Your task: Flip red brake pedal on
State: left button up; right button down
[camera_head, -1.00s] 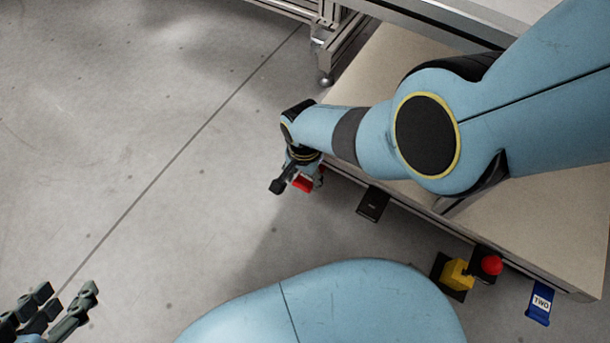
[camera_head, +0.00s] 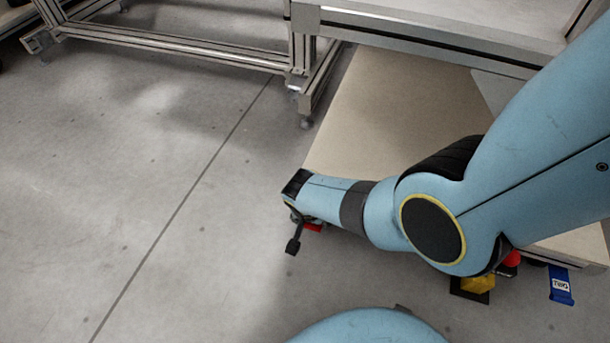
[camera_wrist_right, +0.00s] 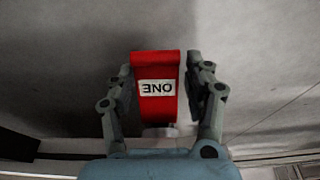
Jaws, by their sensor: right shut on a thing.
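The red brake pedal (camera_wrist_right: 155,62) is a red plate with a white label reading ONE, upside down in the right wrist view. My right gripper (camera_wrist_right: 162,75) is shut on it, one finger on each side. In the head view a small part of the red pedal (camera_head: 313,227) shows under my right wrist, by the left end of the bench edge. Most of it there is hidden by my gripper and arm. My left gripper is out of view.
A beige bench top (camera_head: 385,110) lies under my right arm. A metal frame (camera_head: 180,48) stands behind. The floor at left is clear.

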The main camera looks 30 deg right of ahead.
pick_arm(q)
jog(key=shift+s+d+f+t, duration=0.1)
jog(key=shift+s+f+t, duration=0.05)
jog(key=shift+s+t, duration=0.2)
pick_arm(e)
jog(key=shift+s+d+f, duration=0.1)
jog(key=shift+s+f, duration=0.5)
jog(key=shift+s, duration=0.05)
jog(key=c, duration=0.6)
grip_release()
jog(key=shift+o, duration=1)
jog(key=shift+w, duration=0.15)
jog(key=shift+w+r, duration=0.1)
jog(key=shift+w, duration=0.05)
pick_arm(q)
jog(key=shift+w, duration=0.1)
pick_arm(e)
jog(key=shift+r, duration=0.1)
jog(key=shift+r, duration=0.15)
jog(key=v, duration=0.7)
